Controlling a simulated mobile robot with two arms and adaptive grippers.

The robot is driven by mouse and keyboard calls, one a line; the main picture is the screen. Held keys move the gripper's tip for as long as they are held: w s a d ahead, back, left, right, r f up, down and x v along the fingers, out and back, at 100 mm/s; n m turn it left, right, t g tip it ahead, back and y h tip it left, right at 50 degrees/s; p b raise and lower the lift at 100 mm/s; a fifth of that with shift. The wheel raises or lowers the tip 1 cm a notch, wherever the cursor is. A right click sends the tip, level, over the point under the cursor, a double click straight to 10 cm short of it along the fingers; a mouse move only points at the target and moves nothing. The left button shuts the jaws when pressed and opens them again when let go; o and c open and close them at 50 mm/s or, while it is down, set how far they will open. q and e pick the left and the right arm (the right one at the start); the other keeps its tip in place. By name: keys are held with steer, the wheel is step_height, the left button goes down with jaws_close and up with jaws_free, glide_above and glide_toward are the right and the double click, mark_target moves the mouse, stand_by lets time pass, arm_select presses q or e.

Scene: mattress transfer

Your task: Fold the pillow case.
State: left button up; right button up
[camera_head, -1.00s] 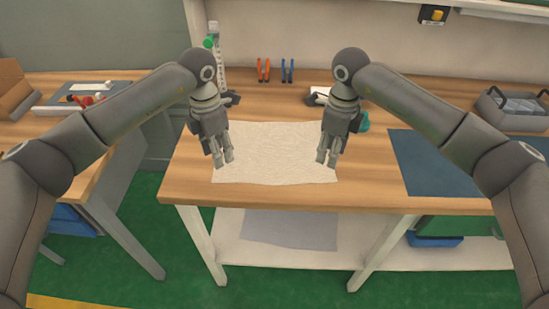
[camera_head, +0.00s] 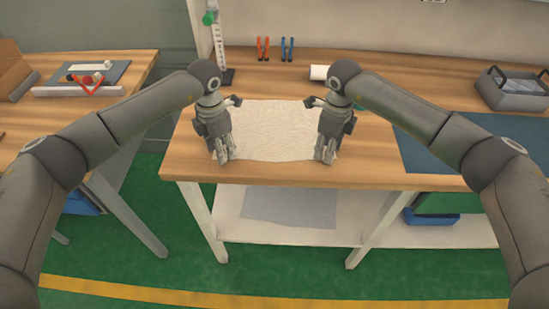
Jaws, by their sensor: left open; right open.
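The pillow case (camera_head: 273,130) is a white cloth lying flat on the wooden table near its front edge. My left gripper (camera_head: 224,158) is open over the cloth's front left corner. My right gripper (camera_head: 325,157) is open over the cloth's front right corner. Both grippers point down with their fingertips close to the cloth. I cannot tell whether they touch it. The grippers hide the cloth's left and right edges and both front corners.
The wooden table (camera_head: 375,168) has a dark blue mat (camera_head: 430,150) at right and a grey bin (camera_head: 512,92) behind it. Orange pliers (camera_head: 263,49) and blue pliers (camera_head: 287,50) stand at the back. A grey sheet (camera_head: 290,207) lies on the lower shelf.

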arm_select(q)
steer(key=shift+f, duration=0.2)
arm_select(e)
steer(key=shift+f, duration=0.25)
arm_select(q)
steer(key=shift+c, duration=0.2)
arm_select(e)
steer(key=shift+c, duration=0.2)
arm_select(q)
steer(key=c, duration=0.5)
arm_select(e)
steer(key=c, duration=0.5)
arm_select(q)
jaws_close()
arm_select(e)
steer(key=shift+f, duration=0.1)
jaws_close()
steer(key=shift+s, duration=0.1)
arm_select(q)
steer(key=shift+r, duration=0.1)
